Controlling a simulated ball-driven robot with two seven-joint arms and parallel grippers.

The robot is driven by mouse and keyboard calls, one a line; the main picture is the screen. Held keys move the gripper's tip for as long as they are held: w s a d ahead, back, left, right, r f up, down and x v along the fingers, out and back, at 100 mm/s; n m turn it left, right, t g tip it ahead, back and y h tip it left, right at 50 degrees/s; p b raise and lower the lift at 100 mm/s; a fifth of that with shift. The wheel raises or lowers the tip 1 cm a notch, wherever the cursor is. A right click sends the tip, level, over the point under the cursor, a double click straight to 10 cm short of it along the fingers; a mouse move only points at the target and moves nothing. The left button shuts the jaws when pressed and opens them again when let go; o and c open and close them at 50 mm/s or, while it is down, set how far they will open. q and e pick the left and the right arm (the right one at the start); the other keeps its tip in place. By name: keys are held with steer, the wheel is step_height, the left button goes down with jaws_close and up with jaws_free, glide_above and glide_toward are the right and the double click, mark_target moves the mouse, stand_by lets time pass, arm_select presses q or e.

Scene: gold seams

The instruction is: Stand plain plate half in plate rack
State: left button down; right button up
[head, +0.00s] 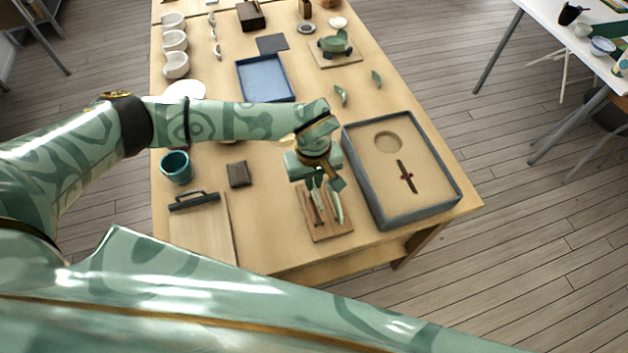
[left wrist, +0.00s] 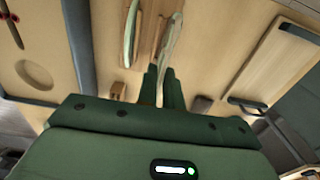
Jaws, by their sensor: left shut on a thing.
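My left gripper (head: 316,184) is over the wooden plate rack (head: 342,229) near the table's front edge. In the left wrist view its fingers (left wrist: 163,88) are shut on a thin pale plate half (left wrist: 172,42), seen nearly edge-on. The held half points down toward the rack (left wrist: 150,22); I cannot tell whether it touches the rack. Another pale green plate half (head: 337,207) stands on edge in the rack, beside the held one; it also shows in the left wrist view (left wrist: 131,32). My right gripper is not in view.
A grey-rimmed tray (head: 440,212) with a round recess and a dark brush-like tool stands right of the rack. Left are a board with a dark handle (head: 195,201), a dark block (head: 238,174) and a teal cup (head: 177,167). A blue tray (head: 266,98) lies farther back.

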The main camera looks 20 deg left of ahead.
mark_target(313, 192)
arm_select(q)
steer(key=shift+f+b, duration=1.05)
steer(key=shift+f, duration=0.3)
steer(key=shift+f+b, duration=0.75)
steer(key=shift+f, duration=0.1)
steer(key=shift+f, duration=0.15)
steer(key=shift+f, duration=0.35)
steer(key=shift+p, duration=0.35)
stand_by(1.2)
steer(key=shift+f+b, duration=0.8)
steer(key=shift+f, duration=0.65)
stand_by(1.9)
